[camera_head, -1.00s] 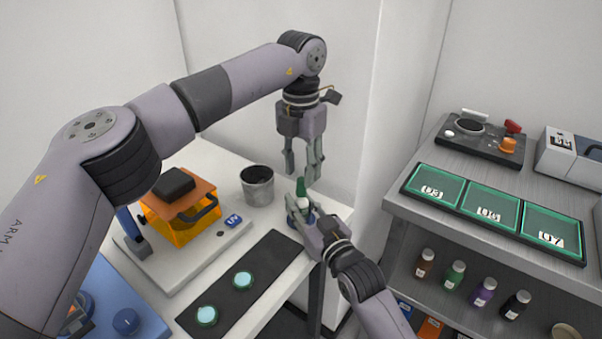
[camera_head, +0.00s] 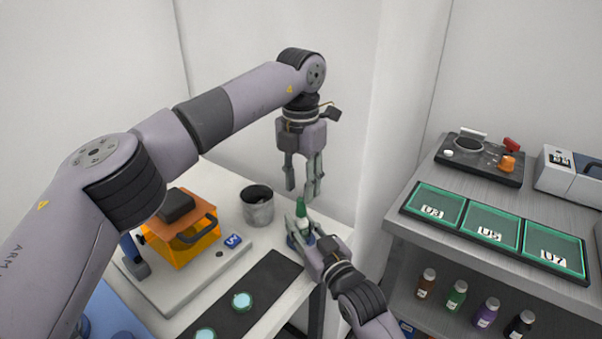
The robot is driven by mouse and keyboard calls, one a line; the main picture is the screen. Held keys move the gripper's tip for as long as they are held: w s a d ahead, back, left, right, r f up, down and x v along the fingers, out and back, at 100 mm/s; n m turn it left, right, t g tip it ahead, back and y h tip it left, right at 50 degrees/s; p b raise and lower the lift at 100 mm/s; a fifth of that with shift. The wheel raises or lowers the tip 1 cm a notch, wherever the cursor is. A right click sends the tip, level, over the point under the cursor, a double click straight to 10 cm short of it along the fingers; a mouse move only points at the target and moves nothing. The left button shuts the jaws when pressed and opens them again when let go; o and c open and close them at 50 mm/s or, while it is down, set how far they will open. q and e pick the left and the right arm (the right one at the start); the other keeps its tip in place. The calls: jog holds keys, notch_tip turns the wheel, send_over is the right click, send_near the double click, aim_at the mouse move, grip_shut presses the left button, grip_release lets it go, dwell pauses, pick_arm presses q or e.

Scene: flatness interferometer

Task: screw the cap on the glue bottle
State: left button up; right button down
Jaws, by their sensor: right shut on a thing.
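The glue bottle (camera_head: 302,224) is white with a green pointed top, the cap (camera_head: 300,206). It stands upright at the right corner of the bench, and the cap sits on its top. My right gripper (camera_head: 301,232) is shut on the bottle, partly hiding its body. My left gripper (camera_head: 302,190) points down just above the cap in the picture. Its fingers are apart, with nothing between them. I cannot tell the exact gap in depth between its fingertips and the cap.
A grey metal cup (camera_head: 258,212) stands left of the bottle. An orange-covered device (camera_head: 190,243) on a pale base and a black mat (camera_head: 255,290) with round discs are nearby. A shelf at right holds green-lined trays (camera_head: 491,232) and several small bottles (camera_head: 457,296) below.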

aim_at(301, 199)
pick_arm(q)
jog(key=shift+f, duration=2.75)
grip_shut()
jog(key=shift+o, duration=0.6)
grip_release()
